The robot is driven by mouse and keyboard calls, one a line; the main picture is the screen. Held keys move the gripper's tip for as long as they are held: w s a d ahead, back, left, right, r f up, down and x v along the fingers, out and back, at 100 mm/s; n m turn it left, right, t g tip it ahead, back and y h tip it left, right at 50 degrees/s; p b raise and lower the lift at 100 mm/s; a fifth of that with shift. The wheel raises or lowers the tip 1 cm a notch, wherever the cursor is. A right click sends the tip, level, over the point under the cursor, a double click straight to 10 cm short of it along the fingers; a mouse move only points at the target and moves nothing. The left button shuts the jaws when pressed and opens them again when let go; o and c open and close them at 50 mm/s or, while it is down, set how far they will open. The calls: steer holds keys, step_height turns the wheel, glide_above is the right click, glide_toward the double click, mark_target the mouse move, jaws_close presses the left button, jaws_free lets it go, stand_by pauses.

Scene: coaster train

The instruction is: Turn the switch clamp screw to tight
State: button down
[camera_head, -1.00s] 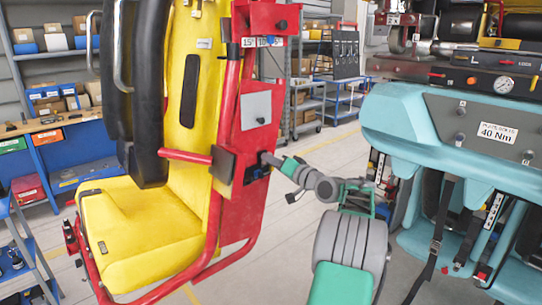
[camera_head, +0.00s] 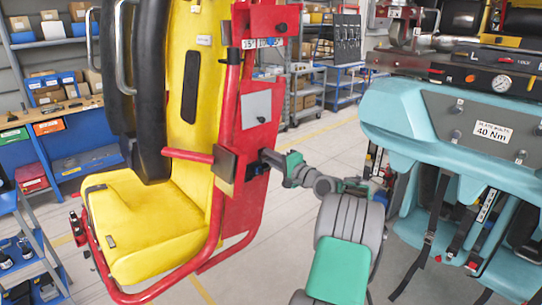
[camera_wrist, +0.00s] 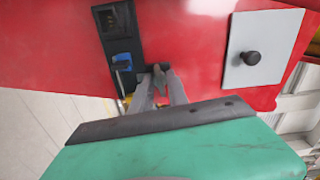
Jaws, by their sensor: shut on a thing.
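A red back frame of a yellow train seat (camera_head: 150,225) faces my arm. It carries a black plate (camera_wrist: 113,17) with a dark socket and a blue part (camera_wrist: 122,62). My gripper (camera_head: 267,156) reaches this plate from the right. In the wrist view my gripper (camera_wrist: 160,80) is shut on a small dark screw (camera_wrist: 158,72), which I take for the switch clamp screw, at the plate's lower right. The fingers hide most of it, so its turn position cannot be told.
A grey cover plate with a black knob (camera_wrist: 251,58) sits right of the screw in the wrist view. A teal train car (camera_head: 440,130) with a 40 Nm label stands close on the right. Shelves and a workbench (camera_head: 55,115) stand behind on the left.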

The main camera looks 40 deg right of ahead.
stand_by(0.4)
steer(key=c, duration=1.3)
jaws_free()
steer(key=s+b, duration=0.2)
steer(key=s, duration=0.6)
steer(key=shift+d, duration=0.1)
steer(key=shift+w, duration=0.1)
